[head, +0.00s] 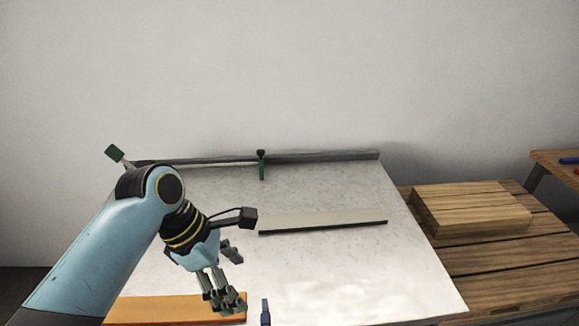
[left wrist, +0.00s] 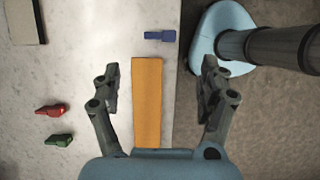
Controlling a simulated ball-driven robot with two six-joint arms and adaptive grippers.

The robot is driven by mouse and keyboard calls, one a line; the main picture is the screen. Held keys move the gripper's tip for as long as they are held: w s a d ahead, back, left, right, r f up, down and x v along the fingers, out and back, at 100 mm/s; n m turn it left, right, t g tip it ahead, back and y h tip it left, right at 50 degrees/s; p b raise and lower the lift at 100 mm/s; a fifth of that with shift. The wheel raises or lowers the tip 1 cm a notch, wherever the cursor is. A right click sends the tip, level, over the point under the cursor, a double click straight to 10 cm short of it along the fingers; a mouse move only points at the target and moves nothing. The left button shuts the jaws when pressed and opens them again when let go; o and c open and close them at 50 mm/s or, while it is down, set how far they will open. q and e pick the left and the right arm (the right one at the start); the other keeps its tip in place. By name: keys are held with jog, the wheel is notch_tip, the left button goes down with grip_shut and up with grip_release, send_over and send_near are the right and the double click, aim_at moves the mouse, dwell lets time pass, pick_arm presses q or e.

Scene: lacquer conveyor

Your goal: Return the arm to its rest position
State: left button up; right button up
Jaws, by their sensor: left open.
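My left arm comes in from the left in the head view, bent and reaching down over the pale speckled table (head: 330,190). My left gripper (head: 226,302) is above the orange board (head: 150,310) near the table's front edge. In the left wrist view my left gripper (left wrist: 160,85) has its fingers spread wide, one on each side of the orange board (left wrist: 148,110), with nothing held between them. The fingers look apart from the board; the exact height gap is hard to tell. My right gripper is not in view.
A blue piece (head: 265,312) lies beside the board. Red (left wrist: 51,109) and green (left wrist: 58,140) pieces lie on the table in the wrist view. A long pale strip (head: 320,222) lies mid-table. A rail (head: 330,155) runs along the back. A wooden block (head: 470,207) sits on the slatted wooden table at right.

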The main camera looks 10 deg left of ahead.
pick_arm(q)
jog(key=s+a+r+m+t+y, duration=0.1)
jog(key=s+a+r+m+y, duration=0.3)
jog(key=s+m, duration=0.6)
jog(key=s+a+r+m+t+y, duration=0.1)
jog(key=s+a+r+m, duration=0.6)
jog(key=m, duration=0.5)
notch_tip(320, 180, down, 41)
jog(key=s+a+g+b, duration=0.1)
jog(key=s+a+b, duration=0.15)
jog(key=b, duration=0.95)
jog(key=s+f+b, duration=0.4)
jog(key=s+f, duration=0.5)
jog(key=f, duration=0.3)
jog(key=s+f+g+b, duration=0.1)
jog(key=s+f+b, duration=0.4)
jog(key=s+f, duration=0.4)
notch_tip(320, 180, down, 4)
jog(key=shift+s+r, duration=0.15)
jog(key=shift+r, duration=0.05)
